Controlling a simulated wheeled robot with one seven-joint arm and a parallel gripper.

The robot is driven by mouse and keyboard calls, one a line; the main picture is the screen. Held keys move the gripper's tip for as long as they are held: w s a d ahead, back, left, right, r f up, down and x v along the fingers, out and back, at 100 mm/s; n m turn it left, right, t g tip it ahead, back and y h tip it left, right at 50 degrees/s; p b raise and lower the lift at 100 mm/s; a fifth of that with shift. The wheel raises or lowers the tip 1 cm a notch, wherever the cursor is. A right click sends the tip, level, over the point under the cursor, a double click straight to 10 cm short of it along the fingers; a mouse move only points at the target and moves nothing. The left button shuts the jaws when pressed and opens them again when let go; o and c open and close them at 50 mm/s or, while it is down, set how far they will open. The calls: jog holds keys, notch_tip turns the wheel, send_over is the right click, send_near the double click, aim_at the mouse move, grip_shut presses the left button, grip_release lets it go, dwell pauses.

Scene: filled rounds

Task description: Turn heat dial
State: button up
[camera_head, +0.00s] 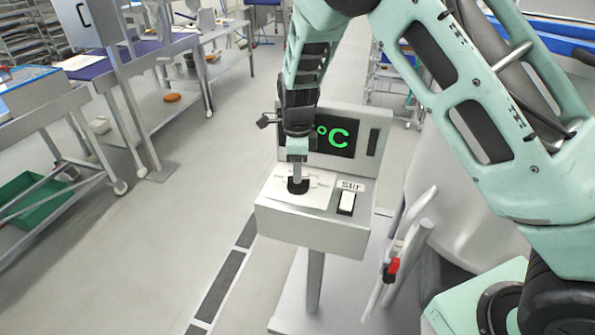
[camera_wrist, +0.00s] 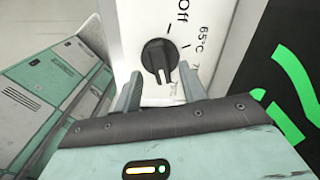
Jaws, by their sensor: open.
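The black heat dial (camera_wrist: 158,56) sits on a white face plate marked "Off" and "65°C" in the wrist view. Its ridge points down in that picture, toward my gripper. In the head view the dial (camera_head: 298,186) is on the top of the grey control box (camera_head: 283,222). My gripper (camera_wrist: 160,88) is open, with one finger on each side of the dial's lower ridge. In the head view my gripper (camera_head: 297,165) comes down from above onto the dial. Whether the fingers touch the dial cannot be told.
A screen with green "°C" (camera_head: 331,138) stands behind the dial. A white switch labelled "Stir" (camera_head: 346,203) is right of it. A red-handled part on a grey frame (camera_head: 391,270) is at the right. Tables (camera_head: 140,60) stand at the left; the floor (camera_head: 170,230) between is clear.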

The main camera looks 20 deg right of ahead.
aim_at(301, 188)
jog(key=shift+f+p, duration=0.3)
jog(key=shift+f, duration=1.3)
grip_shut()
